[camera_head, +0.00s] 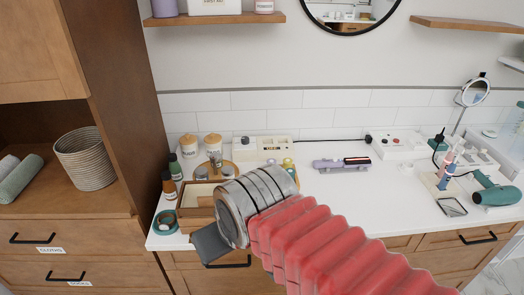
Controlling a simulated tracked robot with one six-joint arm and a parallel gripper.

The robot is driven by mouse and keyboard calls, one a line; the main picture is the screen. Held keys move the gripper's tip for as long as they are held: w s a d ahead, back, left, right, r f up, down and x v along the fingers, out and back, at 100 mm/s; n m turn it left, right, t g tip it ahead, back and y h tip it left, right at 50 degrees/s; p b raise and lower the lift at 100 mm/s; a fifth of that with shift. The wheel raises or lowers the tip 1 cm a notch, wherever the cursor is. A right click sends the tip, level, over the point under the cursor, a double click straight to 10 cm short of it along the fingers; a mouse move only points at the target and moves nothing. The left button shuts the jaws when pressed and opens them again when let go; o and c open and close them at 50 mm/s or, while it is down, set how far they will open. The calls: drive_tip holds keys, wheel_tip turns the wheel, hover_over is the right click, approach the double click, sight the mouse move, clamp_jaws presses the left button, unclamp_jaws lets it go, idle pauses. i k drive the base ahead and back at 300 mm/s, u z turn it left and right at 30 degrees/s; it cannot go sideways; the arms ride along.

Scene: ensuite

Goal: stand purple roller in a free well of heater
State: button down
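The heater appears to be the cream box (277,146) at the back of the white counter, against the tiles, with a row of small wells in its top. A dark cord runs right from it. I cannot pick out a purple roller with certainty. A lavender item (326,165) with a black and red part lies to the right of the heater, too small to identify. My gripper (212,246) is at the front left of the counter, partly hidden by my silver wrist; a dark grey part shows. Its opening and anything in it are hidden.
Small yellow-green items (287,163) lie before the heater. Jars (189,146), dark bottles (168,185) and a wooden tray (195,193) crowd the left. A white power strip (398,146), teal hair dryer (494,193) and round mirror (475,92) are right.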

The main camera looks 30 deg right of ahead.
sight(278, 147)
drive_tip(key=z, duration=1.2)
drive_tip(key=k, duration=0.6)
drive_tip(key=u, duration=0.15)
drive_tip(key=i, duration=0.85)
